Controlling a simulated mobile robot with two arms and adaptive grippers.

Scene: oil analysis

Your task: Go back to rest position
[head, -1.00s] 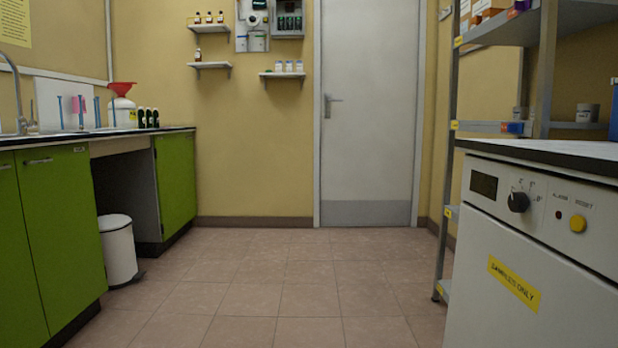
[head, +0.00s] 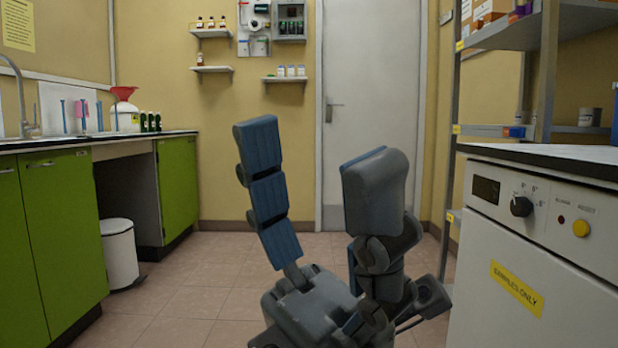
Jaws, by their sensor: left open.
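My left gripper (head: 312,185) stands in the middle of the head view, pointing up, in front of the floor and the grey door. Its two blue-grey fingers are spread wide apart. Nothing is between them, so it is open and empty. It touches nothing that I can see. My right gripper is not in view.
Green cabinets (head: 55,235) with a dark worktop run along the left, with a white bin (head: 119,255) beside them. A white appliance marked "samples only" (head: 540,270) stands close at the right, before a metal shelf rack (head: 545,70). The tiled floor (head: 190,285) between is clear.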

